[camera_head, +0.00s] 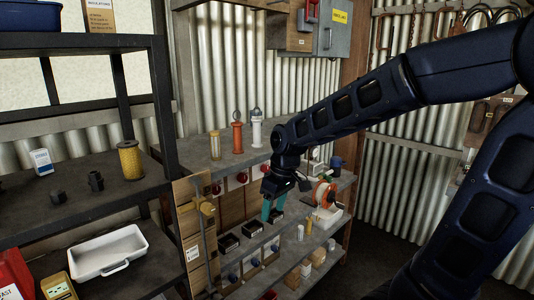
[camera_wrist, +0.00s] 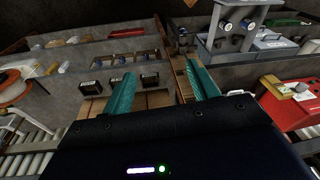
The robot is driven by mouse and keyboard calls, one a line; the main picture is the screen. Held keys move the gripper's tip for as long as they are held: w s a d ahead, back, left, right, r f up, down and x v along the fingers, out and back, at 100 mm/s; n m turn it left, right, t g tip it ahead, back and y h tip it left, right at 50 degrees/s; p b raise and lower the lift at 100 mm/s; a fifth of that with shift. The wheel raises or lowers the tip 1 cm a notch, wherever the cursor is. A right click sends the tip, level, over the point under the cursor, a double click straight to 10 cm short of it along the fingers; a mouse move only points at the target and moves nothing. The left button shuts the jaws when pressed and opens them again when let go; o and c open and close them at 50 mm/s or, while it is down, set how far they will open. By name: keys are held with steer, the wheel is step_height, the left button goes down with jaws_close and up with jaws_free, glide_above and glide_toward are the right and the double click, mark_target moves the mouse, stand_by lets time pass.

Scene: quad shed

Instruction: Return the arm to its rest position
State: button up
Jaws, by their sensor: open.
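My arm (camera_head: 350,108) reaches in from the right side of the head view, bent at an elbow near the top right corner. My gripper (camera_head: 272,208) hangs at its end, in front of the middle shelving unit. In the wrist view the two teal fingers of my gripper (camera_wrist: 158,88) are spread apart, with nothing between them but the shelf behind. In the head view the fingers partly overlap each other, and the arm hides part of the back wall.
A dark shelf rack (camera_head: 90,198) stands at the left with a white tray (camera_head: 108,252) and a yellow filter (camera_head: 130,159). Orange (camera_head: 237,137) and white (camera_head: 256,132) cylinders stand on the middle unit's top. An orange reel (camera_head: 325,194) sits right of my gripper. Corrugated walls close the back and right.

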steer(key=s+d+r+m+t, duration=0.1)
steer(key=d+r+m, duration=0.1)
steer(key=d, duration=0.6)
steer(key=d+r+m+t+h, duration=0.1)
steer(key=d+r+m+t, duration=0.1)
steer(key=d+m, duration=0.3)
steer(key=s+d+r+m+t+h, duration=0.1)
steer(key=d+r+m, duration=0.1)
steer(key=d, duration=1.1)
steer(key=shift+s+m, duration=0.35)
steer(key=shift+m, duration=0.55)
steer(key=shift+r, duration=0.1)
